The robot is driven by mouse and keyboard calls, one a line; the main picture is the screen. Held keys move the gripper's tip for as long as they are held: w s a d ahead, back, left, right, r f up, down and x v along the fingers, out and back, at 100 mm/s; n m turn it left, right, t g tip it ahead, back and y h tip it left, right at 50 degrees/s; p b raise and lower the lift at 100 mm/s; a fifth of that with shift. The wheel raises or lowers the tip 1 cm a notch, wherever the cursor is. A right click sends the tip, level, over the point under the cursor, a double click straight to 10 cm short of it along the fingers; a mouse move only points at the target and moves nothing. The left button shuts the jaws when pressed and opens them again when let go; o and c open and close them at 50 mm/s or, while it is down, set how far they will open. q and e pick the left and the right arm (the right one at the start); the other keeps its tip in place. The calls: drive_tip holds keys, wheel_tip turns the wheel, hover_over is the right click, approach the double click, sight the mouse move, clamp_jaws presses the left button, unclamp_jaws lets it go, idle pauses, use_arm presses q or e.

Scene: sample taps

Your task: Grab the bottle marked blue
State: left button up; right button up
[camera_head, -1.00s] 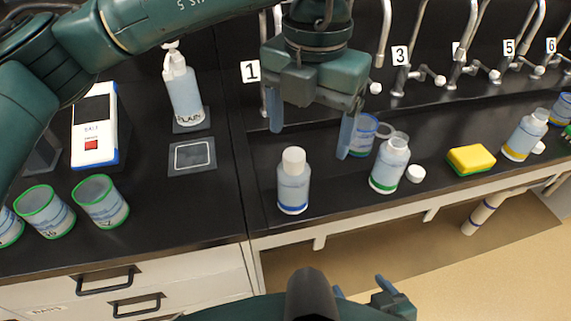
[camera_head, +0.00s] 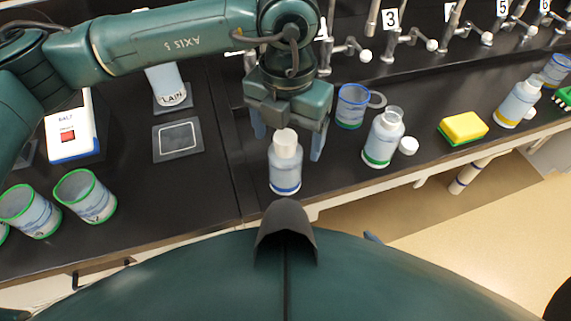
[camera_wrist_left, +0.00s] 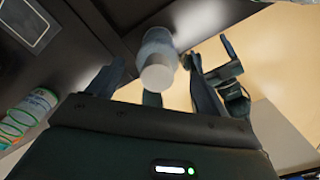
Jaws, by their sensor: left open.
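The bottle marked blue (camera_head: 286,168), a clear bottle with a white cap and a blue band near its base, stands upright on the dark bench near its front edge. My left gripper (camera_head: 288,136) is open above and around it, with one finger on each side of its upper part. The left wrist view shows the bottle's cap (camera_wrist_left: 158,77) between the spread fingers, with a gap on both sides. Only a fingertip of my right gripper (camera_head: 372,237) shows at the bench front; the left wrist view shows its fingers apart (camera_wrist_left: 212,55), away from the bottle.
A green-banded bottle (camera_head: 382,138) and a blue-rimmed beaker (camera_head: 351,106) stand close on the right, with a loose white cap (camera_head: 408,145). A yellow sponge (camera_head: 462,127) and a yellow-banded bottle (camera_head: 518,103) are farther right. Numbered taps line the back. Green-rimmed beakers (camera_head: 86,196) stand left.

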sight(285, 163)
use_arm(q)
drive_tip(key=shift+w+a+f+p, duration=0.15)
drive_tip(key=shift+f+p, duration=0.2)
drive_tip(key=shift+f, duration=1.55)
drive_tip(key=shift+c, duration=0.6)
drive_tip(key=c, duration=1.4)
